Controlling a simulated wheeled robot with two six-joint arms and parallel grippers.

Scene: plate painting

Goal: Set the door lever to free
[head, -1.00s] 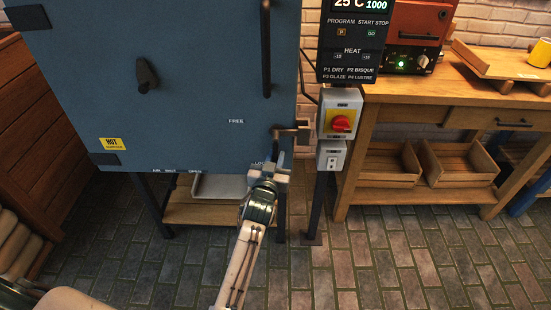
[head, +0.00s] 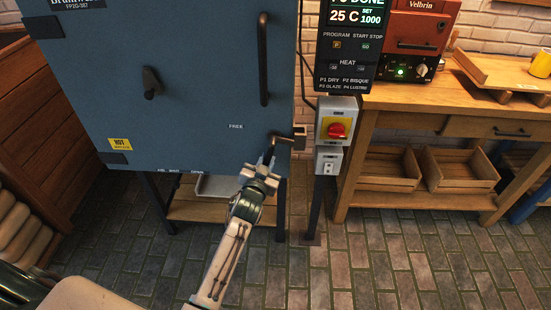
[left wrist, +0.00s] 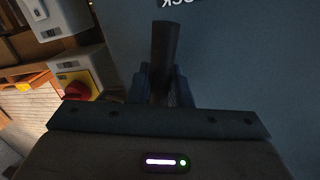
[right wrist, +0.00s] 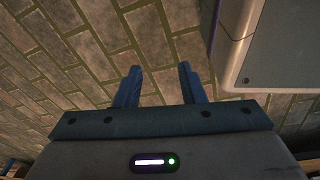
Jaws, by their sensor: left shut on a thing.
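The door lever (head: 284,139) is a dark bent handle low on the right edge of the blue kiln door (head: 190,70). The word FREE (head: 236,127) is printed to the left of the lever. My left gripper (head: 268,161) is shut on the lever's hanging end. In the left wrist view the dark rod of the lever (left wrist: 165,42) stands between the two fingers, with part of a printed label at the top edge. My right gripper (right wrist: 158,70) shows only in the right wrist view, open and empty above the brick floor.
A switch box with a red knob (head: 337,131) and a small socket box (head: 328,161) stand just right of the lever. A wooden workbench (head: 440,112) is farther right. Open brick floor (head: 400,250) lies in front.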

